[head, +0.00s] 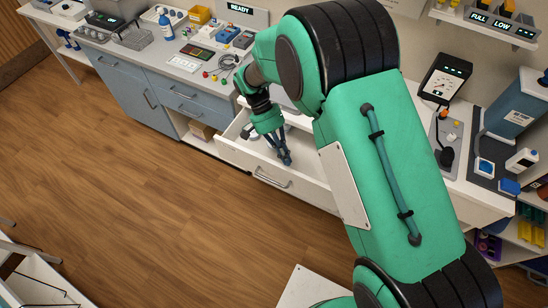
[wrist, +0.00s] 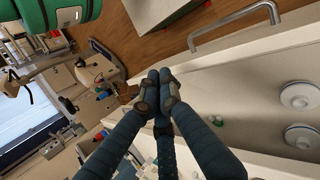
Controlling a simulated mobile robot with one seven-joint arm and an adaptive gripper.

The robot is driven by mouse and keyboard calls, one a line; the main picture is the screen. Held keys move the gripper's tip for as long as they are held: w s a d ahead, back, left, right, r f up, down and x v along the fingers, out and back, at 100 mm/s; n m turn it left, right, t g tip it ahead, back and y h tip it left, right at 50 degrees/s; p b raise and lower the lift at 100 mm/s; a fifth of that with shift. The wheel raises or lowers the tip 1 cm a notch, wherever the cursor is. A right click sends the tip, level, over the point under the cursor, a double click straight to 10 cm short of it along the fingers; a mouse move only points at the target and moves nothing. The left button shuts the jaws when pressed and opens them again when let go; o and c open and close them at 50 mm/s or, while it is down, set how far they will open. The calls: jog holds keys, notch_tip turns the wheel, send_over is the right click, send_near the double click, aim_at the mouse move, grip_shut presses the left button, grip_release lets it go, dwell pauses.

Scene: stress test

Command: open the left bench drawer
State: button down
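A white bench drawer (head: 310,183) is pulled out from the bench, with a bar handle (head: 272,178) on its front. The wrist view shows the same handle (wrist: 235,22) at the upper right and the drawer's pale inside (wrist: 250,85). My gripper (head: 285,158) points down over the open drawer, close behind its front panel. In the wrist view my gripper's fingertips (wrist: 160,88) are together with nothing seen between them, apart from the handle. Whether they touch the drawer is unclear. My arm hides the drawer's right part in the head view.
Blue-grey drawers (head: 185,103) and a cupboard (head: 135,92) to the left are shut. Cables and tools lie on the worktop. The wooden floor (head: 150,200) in front is clear.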

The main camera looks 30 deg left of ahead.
jog(key=w+a+r+m+g+y, duration=0.2)
jog(key=w+a+r+y, duration=0.45)
jog(key=w, duration=0.35)
notch_tip(320, 180, down, 12)
jog(key=a, duration=0.1)
jog(key=shift+s+r, duration=0.15)
jog(key=shift+y, duration=0.25)
jog(key=shift+b+x, duration=1.05)
jog(key=shift+x, duration=3.95)
